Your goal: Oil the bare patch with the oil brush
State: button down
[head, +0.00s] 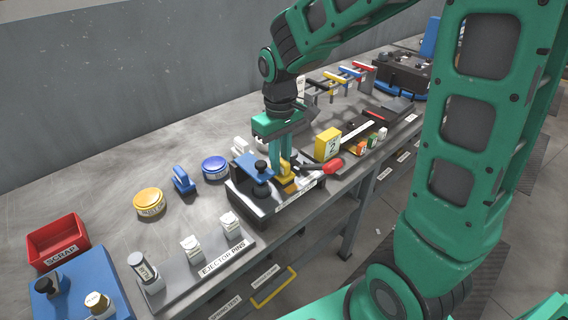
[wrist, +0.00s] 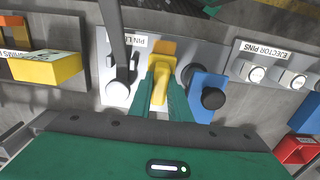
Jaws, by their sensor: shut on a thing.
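My gripper (head: 282,166) points down over a dark fixture (head: 243,197) with a pale label on the bench. It is shut on a yellow handled piece (head: 288,184). The piece also shows between the fingertips (wrist: 160,86) in the wrist view, where it stands at a plate (wrist: 116,84) labelled "PIN LI...", the rest hidden. I cannot tell whether the piece is lifted off the plate. A blue piece (wrist: 206,92) with a black knob is close on its right there. I cannot make out an oil brush or a bare patch in either view.
A dark bar with a red grip (head: 332,164) sticks out beside the fixture. A yellow box (head: 327,145) stands behind it. Bare bench is behind the buttons.

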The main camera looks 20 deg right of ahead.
jog(key=shift+w, duration=0.1)
jog(key=shift+w+r, duration=0.1)
jog(key=shift+r, duration=3.85)
